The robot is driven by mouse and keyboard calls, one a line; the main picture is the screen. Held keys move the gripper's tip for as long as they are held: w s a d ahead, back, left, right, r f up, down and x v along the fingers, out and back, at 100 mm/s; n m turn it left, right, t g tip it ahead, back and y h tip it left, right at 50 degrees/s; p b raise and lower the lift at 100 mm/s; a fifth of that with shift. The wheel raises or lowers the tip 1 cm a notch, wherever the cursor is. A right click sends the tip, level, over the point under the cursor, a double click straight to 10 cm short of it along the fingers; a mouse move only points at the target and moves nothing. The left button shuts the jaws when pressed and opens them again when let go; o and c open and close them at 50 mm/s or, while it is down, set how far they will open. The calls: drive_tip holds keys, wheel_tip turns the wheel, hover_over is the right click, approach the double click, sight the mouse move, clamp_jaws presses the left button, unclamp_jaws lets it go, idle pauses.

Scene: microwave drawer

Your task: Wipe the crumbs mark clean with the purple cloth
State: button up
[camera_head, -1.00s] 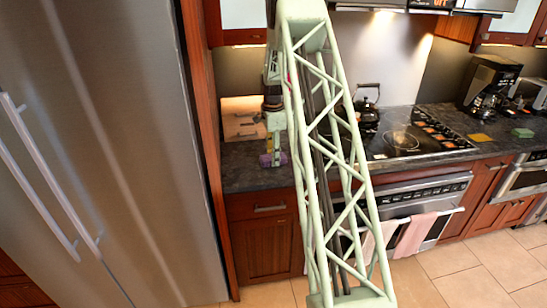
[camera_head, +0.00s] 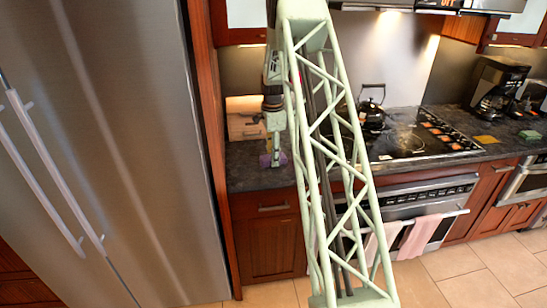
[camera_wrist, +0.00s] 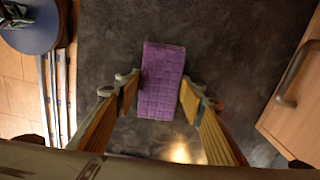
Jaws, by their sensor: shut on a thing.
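The purple cloth (camera_wrist: 162,85) is a thick, block-like piece with a grid texture. In the wrist view it sits between the two yellow-padded fingers of my gripper (camera_wrist: 160,92), over the dark stone counter. My gripper is shut on it. In the head view my gripper (camera_head: 274,156) is low at the left part of the counter (camera_head: 240,178), with the purple cloth (camera_head: 266,161) at its tips. The cloth is at or just above the counter; I cannot tell if it touches. I cannot make out the crumbs mark; a bright patch below the cloth in the wrist view looks like a reflection.
A light wooden drawer box (camera_head: 243,128) stands behind my gripper; its handle side shows in the wrist view (camera_wrist: 299,85). A tall steel fridge (camera_head: 120,120) is at left. The cooktop (camera_head: 415,140) with a kettle (camera_head: 371,112) is at right, beyond my arm.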

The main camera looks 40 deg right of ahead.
sight(262, 158)
drive_tip(key=shift+w+a, duration=0.1)
drive_tip(key=shift+a, duration=0.05)
drive_tip(key=shift+w+a, duration=0.6)
drive_tip(key=shift+a, duration=0.25)
drive_tip(key=shift+w+a, duration=0.6)
drive_tip(key=shift+a, duration=0.3)
drive_tip(key=shift+a, duration=0.1)
drive_tip(key=shift+w+a, duration=0.7)
drive_tip(key=shift+a, duration=0.15)
drive_tip(key=shift+r, duration=0.15)
wheel_tip(262, 158, up, 8)
drive_tip(key=p, duration=0.3)
idle(1.1)
idle(0.6)
